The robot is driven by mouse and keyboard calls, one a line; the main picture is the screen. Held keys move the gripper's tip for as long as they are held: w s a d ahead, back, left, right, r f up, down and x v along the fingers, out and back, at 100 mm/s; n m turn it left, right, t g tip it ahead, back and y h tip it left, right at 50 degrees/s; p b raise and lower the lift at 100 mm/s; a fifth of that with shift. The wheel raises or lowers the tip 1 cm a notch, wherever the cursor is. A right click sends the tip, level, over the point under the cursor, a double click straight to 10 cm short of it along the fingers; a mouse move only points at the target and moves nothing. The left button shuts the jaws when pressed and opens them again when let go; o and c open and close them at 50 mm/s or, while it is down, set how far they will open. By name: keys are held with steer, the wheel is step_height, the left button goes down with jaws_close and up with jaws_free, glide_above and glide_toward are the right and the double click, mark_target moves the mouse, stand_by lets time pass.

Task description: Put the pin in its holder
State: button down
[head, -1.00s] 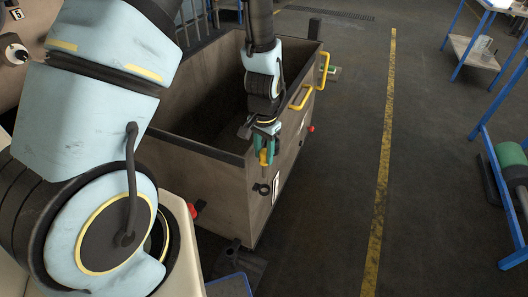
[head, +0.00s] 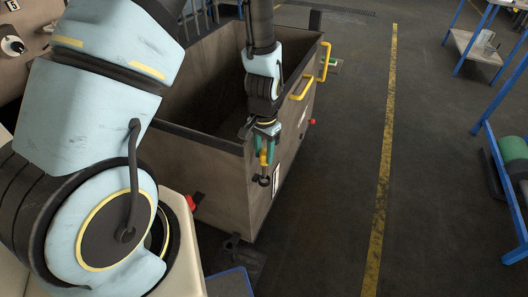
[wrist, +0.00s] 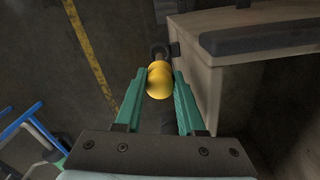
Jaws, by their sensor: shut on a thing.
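The yellow pin (head: 263,159) is between the green fingers of my gripper (head: 264,153), which is shut on it. In the wrist view, its round yellow head (wrist: 159,80) sits between the fingertips of my gripper (wrist: 159,76). The holder looks to be the small dark ring fitting (head: 264,181) on the near corner of the wooden cart, just below the pin. It also shows partly in the wrist view as a dark round part (wrist: 160,50) beyond the pin. The pin's lower end is too small to tell whether it touches the ring.
The open wooden cart (head: 205,183) stands beside my gripper, with yellow handles (head: 301,90) on its side. A yellow floor line (head: 384,150) runs to the right. A blue rack (head: 505,195) with a green roll stands far right. The floor between is clear.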

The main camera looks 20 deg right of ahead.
mark_target(264, 164)
steer(key=shift+f+b, duration=1.4)
steer(key=shift+f, duration=0.7)
steer(key=shift+s+a+f+b, duration=0.15)
steer(key=shift+s+f+b, duration=0.05)
steer(key=shift+f+b, duration=0.4)
steer(key=shift+s+a+f+b, duration=0.1)
steer(key=shift+s+f+b, duration=0.1)
steer(key=shift+f+b, duration=0.4)
steer(key=shift+f, duration=0.1)
steer(key=shift+c, duration=2.2)
jaws_free()
steer(key=shift+w+d+r, duration=0.1)
steer(key=shift+d+r, duration=0.05)
steer(key=shift+r, duration=0.3)
steer(key=r, duration=0.8)
steer(key=r+b, duration=0.1)
steer(key=r, duration=0.4)
steer(key=shift+w, duration=0.3)
